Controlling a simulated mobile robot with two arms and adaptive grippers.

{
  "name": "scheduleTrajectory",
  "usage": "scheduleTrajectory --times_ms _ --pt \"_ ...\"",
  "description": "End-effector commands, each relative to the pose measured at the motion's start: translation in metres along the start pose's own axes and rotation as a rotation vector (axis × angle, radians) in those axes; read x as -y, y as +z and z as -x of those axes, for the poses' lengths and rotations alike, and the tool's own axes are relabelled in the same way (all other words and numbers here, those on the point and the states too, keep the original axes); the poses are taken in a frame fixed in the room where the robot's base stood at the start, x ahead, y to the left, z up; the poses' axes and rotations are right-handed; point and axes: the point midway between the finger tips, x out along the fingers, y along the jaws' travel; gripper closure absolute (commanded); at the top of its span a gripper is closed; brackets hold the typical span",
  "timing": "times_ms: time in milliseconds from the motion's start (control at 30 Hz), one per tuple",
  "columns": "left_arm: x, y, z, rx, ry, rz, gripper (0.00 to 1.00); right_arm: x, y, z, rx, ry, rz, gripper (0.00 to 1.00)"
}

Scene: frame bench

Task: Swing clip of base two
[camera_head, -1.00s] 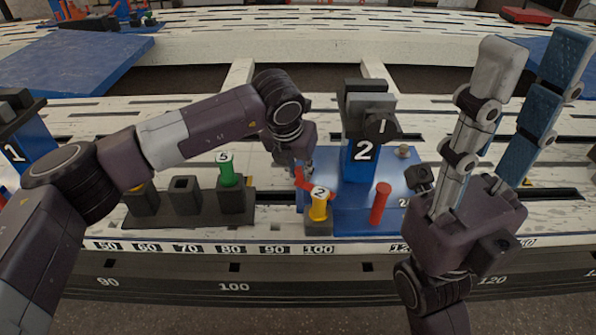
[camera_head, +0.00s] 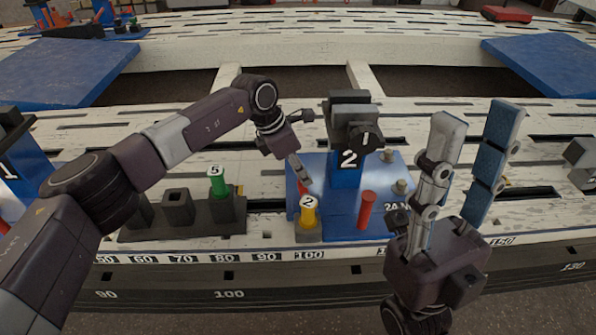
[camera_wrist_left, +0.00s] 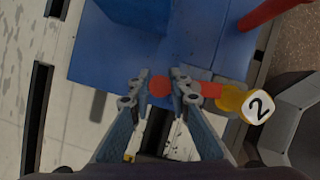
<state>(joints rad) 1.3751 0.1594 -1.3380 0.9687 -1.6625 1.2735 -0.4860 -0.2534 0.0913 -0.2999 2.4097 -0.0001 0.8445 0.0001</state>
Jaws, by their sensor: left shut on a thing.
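Base two (camera_head: 292,178) is a blue plate with an upright blue block marked 2 (camera_head: 346,178), topped by a dark clamp-like head. My left gripper (camera_head: 304,182) is low over the plate's left part, just behind a yellow peg marked 2 (camera_head: 309,214). In the left wrist view its fingers (camera_wrist_left: 160,82) are shut on the red clip (camera_wrist_left: 160,88). The red part continues past the right finger to the yellow peg (camera_wrist_left: 232,98). In the head view the clip is mostly hidden. My right gripper (camera_head: 475,115) is open and empty, fingers upward, right of the base.
A red post (camera_head: 367,210) stands at the plate's front. A dark block (camera_head: 190,222) with a green peg marked 5 (camera_head: 217,184) stands left. Another base marked 1 (camera_head: 10,165) is at the left edge. The slotted white bench (camera_head: 440,92) is mostly clear behind.

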Motion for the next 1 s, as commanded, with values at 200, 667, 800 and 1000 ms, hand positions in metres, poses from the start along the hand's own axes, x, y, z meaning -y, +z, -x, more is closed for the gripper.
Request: scheduleTrajectory --times_ms 200,667,800,1000 --pt "-0.0002 0.0044 -0.0007 0.000 -0.031 -0.082 1.00 0.0000 -0.0003 0.0008 0.006 0.002 -0.001 0.64" --pt "0.0005 0.0057 -0.0015 -0.001 -0.047 -0.121 1.00 0.0001 -0.0009 0.0012 0.005 0.003 -0.002 0.64" --pt "0.0005 0.0056 -0.0015 -0.001 -0.047 -0.121 1.00 0.0000 -0.0007 0.0012 0.005 0.003 -0.002 0.64" --pt "0.0007 0.0056 -0.0017 -0.001 -0.047 -0.120 0.64 0.0000 -0.0003 0.0013 0.006 0.003 -0.002 0.64"
